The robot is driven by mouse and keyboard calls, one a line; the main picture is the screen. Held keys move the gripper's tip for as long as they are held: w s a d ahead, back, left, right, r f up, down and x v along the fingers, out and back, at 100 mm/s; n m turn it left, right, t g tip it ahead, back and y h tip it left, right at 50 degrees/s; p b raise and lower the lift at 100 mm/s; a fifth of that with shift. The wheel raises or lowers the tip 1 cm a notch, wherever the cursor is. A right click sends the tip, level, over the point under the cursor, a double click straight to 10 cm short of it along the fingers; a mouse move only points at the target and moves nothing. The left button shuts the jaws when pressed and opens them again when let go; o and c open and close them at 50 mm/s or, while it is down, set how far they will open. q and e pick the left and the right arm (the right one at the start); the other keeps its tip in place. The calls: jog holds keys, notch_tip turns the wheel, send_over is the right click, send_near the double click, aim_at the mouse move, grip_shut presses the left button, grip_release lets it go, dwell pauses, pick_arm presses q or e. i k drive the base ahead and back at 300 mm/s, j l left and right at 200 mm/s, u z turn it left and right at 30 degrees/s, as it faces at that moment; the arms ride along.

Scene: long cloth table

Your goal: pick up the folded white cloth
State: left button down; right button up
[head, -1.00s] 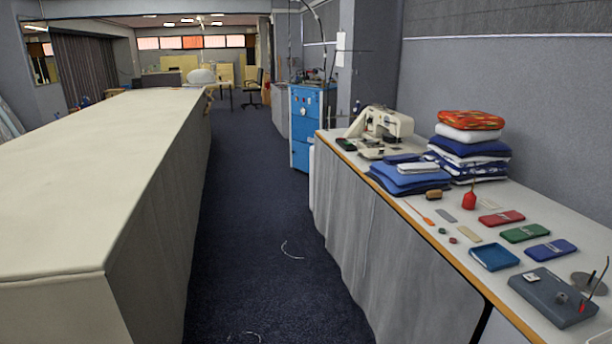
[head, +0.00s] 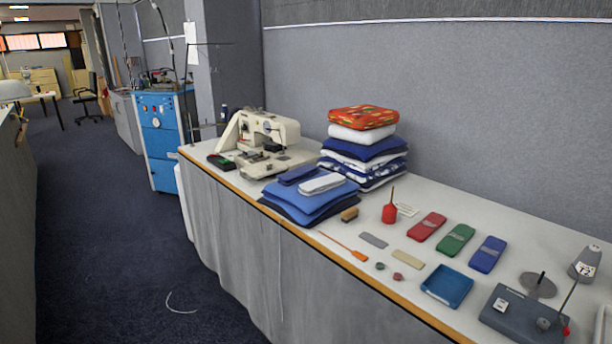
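A small folded white cloth (head: 322,183) lies on top of a low stack of folded blue cloths (head: 308,203), beside a small folded dark blue cloth (head: 297,174). A thicker white folded piece (head: 362,134) sits in a taller stack, under an orange patterned one (head: 363,117) and above blue and white ones (head: 364,151). I cannot tell which white piece the task means. Both stacks rest on the long table along the right wall. Neither of my grippers is in view.
A sewing machine (head: 262,135) stands left of the stacks. A red oil can (head: 389,212), coloured flat cases (head: 456,240), a blue tray (head: 447,286) and a grey device (head: 522,316) lie to the right. A blue cabinet (head: 160,138) stands beyond the table.

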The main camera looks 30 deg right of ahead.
aim_at(319, 185)
jog(key=i+j+z, duration=0.2)
jog(key=i, duration=0.4)
jog(key=i+z, duration=0.25)
jog(key=i, duration=0.35)
jog(key=i+j+z, duration=0.15)
jog(key=i+z, duration=0.25)
jog(key=i+j+z, duration=0.2)
jog(key=z, duration=0.25)
jog(key=i+j+z, duration=0.2)
jog(key=j+z, duration=0.2)
jog(key=i+j+z, duration=0.15)
jog(key=j+z, duration=0.25)
jog(key=i+j+z, duration=0.1)
jog(key=j+z, duration=0.15)
jog(key=j, duration=0.15)
jog(key=i+j+z, duration=0.1)
jog(key=j+z, duration=0.15)
jog(key=j, duration=0.15)
